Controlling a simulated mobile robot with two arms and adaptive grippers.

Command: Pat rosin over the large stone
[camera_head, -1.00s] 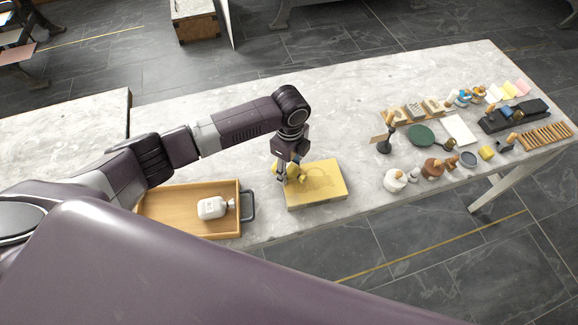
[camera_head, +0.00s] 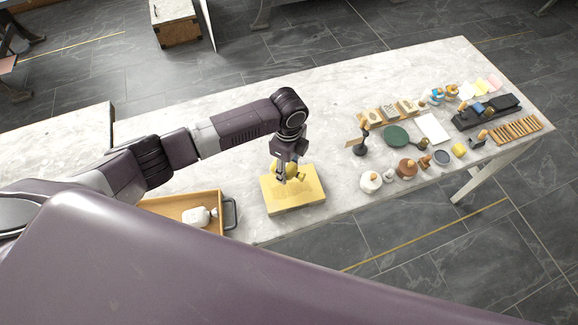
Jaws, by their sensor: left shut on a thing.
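The large stone (camera_head: 302,197) is a yellow-tan slab lying flat on the grey table, with a darker tan patch on its top. My left gripper (camera_head: 291,178) points down over the stone. It is shut on a small yellowish thing, likely the rosin bag (camera_head: 277,169), which shows beside the fingers. The fingers partly hide it, and I cannot tell whether it touches the stone. My right gripper is not in view.
A wooden tray (camera_head: 180,203) with a white bottle (camera_head: 197,216) stands left of the stone. Several tools and pots, a green disc (camera_head: 396,136) and a black tray (camera_head: 487,111) fill the table's right part. Bare tabletop (camera_head: 330,130) lies behind the stone.

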